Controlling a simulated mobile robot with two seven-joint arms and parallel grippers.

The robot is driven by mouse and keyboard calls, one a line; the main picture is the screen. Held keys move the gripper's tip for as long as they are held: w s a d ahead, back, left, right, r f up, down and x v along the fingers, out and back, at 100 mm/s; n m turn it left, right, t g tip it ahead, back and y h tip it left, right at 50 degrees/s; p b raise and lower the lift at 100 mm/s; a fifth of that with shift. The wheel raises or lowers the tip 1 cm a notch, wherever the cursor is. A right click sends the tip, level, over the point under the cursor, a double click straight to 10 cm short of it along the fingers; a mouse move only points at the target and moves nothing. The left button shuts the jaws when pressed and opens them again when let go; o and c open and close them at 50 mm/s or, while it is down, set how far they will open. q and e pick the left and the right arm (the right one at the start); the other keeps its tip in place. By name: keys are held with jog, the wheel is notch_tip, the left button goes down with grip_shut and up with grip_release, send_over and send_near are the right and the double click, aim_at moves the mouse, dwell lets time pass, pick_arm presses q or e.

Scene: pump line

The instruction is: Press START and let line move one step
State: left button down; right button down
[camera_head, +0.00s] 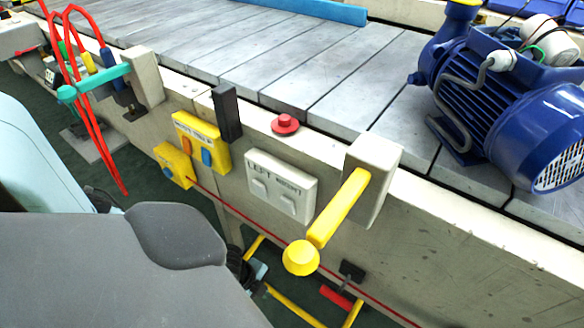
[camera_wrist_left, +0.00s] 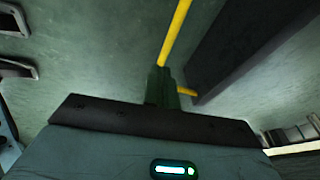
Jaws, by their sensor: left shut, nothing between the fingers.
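The conveyor line (camera_head: 350,97) has grey slats and runs across the head view. Its near side carries a yellow box (camera_head: 187,126) with small blue and orange parts, a lower yellow box (camera_head: 161,153) with a blue button, and a white box (camera_head: 283,168) with two pale rockers. A red mushroom button (camera_head: 285,124) sits on the rail. My left gripper (camera_head: 259,272) is low beside the line, below the panels and partly hidden by my arm. Its shut, empty fingers show in the left wrist view (camera_wrist_left: 160,75).
A blue pump (camera_head: 510,105) rests on the slats at the right. A yellow lever (camera_head: 338,208) sticks out from a grey block (camera_head: 375,170). A red cable (camera_head: 300,249) runs along the side. Red loops and tools hang at the left. Yellow bars (camera_head: 292,305) lie low near my gripper.

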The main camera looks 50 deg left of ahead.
aim_at(287, 306)
pick_arm(q)
jog(key=shift+a, duration=0.1)
pick_arm(e)
jog(key=shift+w, duration=0.1)
